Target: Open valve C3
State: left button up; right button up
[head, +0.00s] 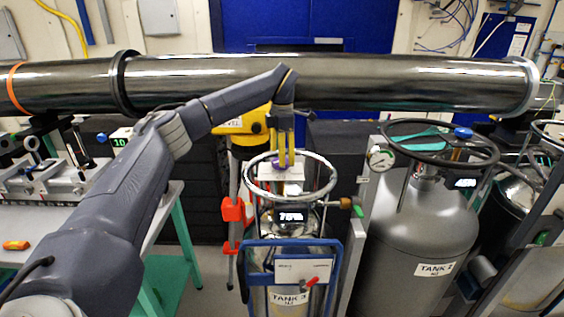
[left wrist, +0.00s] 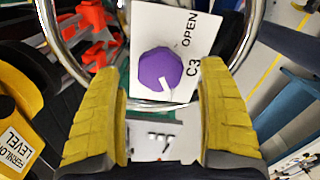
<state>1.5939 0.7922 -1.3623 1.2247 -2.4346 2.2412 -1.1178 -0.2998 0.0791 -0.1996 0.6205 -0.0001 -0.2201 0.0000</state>
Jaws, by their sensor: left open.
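Valve C3 is a purple knob (left wrist: 160,69) with a white pointer mark, on a white plate (left wrist: 189,22) lettered "OPEN" and "C3" in the left wrist view. In the head view the plate (head: 296,174) sits inside the ring on top of Tank 3 (head: 290,297), and the knob is partly hidden by my fingers. My left gripper (head: 287,165) reaches down over the knob with yellow fingers. In the left wrist view its fingers (left wrist: 162,110) are spread apart, with the knob beyond and between them. I cannot tell whether they touch it. My right gripper is not in view.
A metal ring (head: 332,180) surrounds the valve plate. A long dark pipe (head: 330,82) runs across behind my left arm. A yellow device (head: 252,122) and red clamps (head: 232,210) are close on the left.

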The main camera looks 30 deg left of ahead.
pick_arm(q)
jog(key=shift+f, duration=1.3)
jog(key=shift+c, duration=0.5)
jog(key=c, duration=1.1)
jog(key=shift+c, duration=0.2)
